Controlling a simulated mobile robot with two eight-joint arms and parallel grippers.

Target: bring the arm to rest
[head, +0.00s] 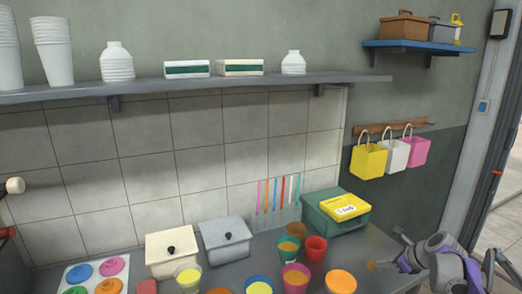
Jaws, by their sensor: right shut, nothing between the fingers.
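My right arm comes in at the lower right, grey and purple. Its gripper (378,265) is by the right end of the counter, near the orange cup, and looks shut with nothing in it. Its fingertips are small and hard to make out here. My left gripper is not in view.
The counter (262,246) holds several colourful cups, such as an orange one (341,281) and a red one (316,249). Two lidded boxes (225,240) and a green box (322,215) stand at the back. A wall shelf (215,84) and hanging bags (368,162) are above.

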